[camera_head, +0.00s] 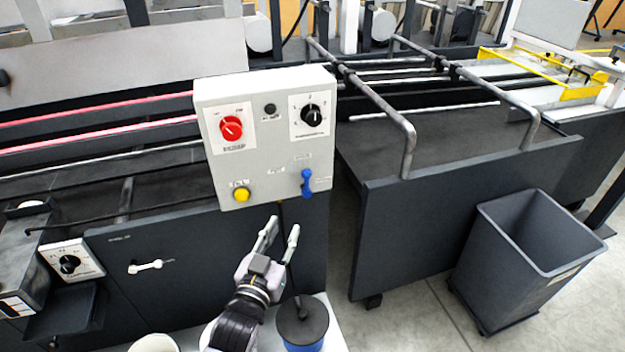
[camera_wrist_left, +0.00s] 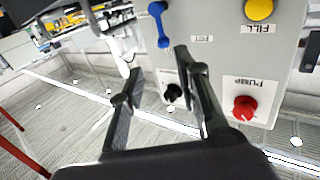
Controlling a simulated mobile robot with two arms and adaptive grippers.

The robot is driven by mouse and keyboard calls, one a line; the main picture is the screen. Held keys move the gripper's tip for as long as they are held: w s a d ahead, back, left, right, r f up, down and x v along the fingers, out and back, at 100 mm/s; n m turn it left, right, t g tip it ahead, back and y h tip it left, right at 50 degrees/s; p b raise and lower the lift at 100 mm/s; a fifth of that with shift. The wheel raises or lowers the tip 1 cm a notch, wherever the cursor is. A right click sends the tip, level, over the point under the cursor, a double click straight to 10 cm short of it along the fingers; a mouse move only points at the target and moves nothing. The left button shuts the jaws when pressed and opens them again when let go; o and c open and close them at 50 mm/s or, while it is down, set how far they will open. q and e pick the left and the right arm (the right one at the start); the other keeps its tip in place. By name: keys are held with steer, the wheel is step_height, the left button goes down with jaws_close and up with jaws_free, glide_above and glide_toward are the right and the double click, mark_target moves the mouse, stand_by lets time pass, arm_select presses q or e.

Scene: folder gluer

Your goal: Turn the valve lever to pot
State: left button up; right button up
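The blue valve lever (camera_head: 307,183) is on the lower right of the front of a light grey control box (camera_head: 272,172). It stands roughly upright, with small labels around it. In the left wrist view the blue lever (camera_wrist_left: 160,25) shows at the top, beside an upside-down label that seems to read POT (camera_wrist_left: 202,38). My left gripper (camera_head: 279,229) is open and empty, below the box and lower left of the lever, apart from it. Its two fingers also show spread in the left wrist view (camera_wrist_left: 159,65). My right gripper is not in view.
The box also carries a red knob (camera_head: 231,127), a black knob (camera_head: 311,113) and a yellow button (camera_head: 241,194). A blue pot with a dark lid (camera_head: 304,322) stands below my gripper. A grey bin (camera_head: 525,255) stands at right. Dark machine panels lie behind.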

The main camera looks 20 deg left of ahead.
arm_select(q)
steer(key=p, duration=0.1)
glide_toward(306, 181)
steer(key=w+p, duration=0.1)
steer(key=w, duration=0.8)
steer(key=shift+w, duration=0.1)
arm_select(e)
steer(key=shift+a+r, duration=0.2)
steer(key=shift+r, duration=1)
arm_select(q)
steer(key=shift+c, duration=0.2)
steer(key=shift+f, duration=0.1)
steer(key=c, duration=0.7)
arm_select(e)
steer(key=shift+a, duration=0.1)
